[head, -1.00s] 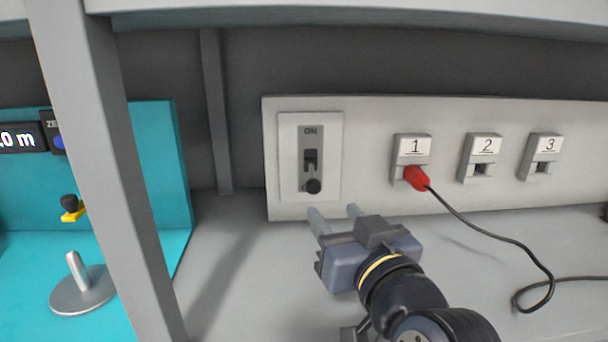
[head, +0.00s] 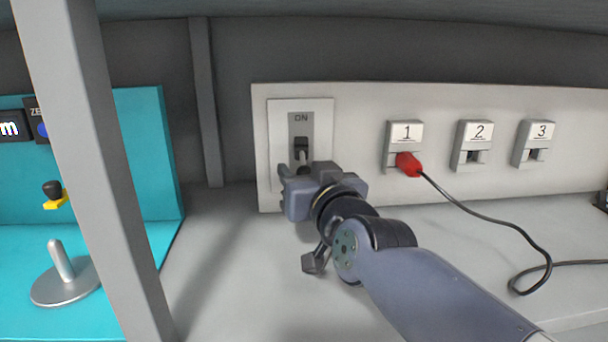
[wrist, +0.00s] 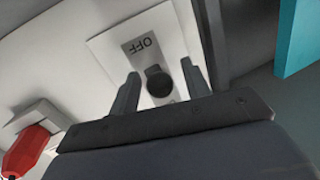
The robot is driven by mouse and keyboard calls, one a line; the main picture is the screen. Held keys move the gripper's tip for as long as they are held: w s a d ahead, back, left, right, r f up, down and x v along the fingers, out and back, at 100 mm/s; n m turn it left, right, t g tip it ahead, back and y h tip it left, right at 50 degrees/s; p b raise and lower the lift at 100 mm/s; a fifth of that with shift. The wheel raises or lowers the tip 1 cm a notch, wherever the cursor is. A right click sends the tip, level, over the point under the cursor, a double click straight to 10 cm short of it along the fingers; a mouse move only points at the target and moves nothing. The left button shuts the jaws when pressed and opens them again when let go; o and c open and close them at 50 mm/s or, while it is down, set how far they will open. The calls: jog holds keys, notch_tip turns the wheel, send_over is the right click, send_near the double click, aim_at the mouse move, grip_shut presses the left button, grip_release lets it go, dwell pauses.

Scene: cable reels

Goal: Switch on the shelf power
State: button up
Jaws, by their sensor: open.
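The power switch (head: 301,147) is on a white plate at the left end of the long panel, with ON marked at its top. Its lever points down; in the head view the lower end is hidden behind my gripper (head: 293,172). In the wrist view the lever's round black knob (wrist: 158,82) sits by the word OFF. My open gripper (wrist: 157,85) has one finger on each side of the knob, with gaps showing. I cannot tell whether either finger touches it.
Sockets 1 (head: 404,140), 2 (head: 473,145) and 3 (head: 535,144) run to the right. A red plug (head: 408,165) with a black cable is in socket 1. A grey post (head: 90,170) and a teal station (head: 150,150) stand left. The shelf between post and switch is clear.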

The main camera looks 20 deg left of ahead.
jog(key=shift+c, duration=0.2)
jog(key=c, duration=0.9)
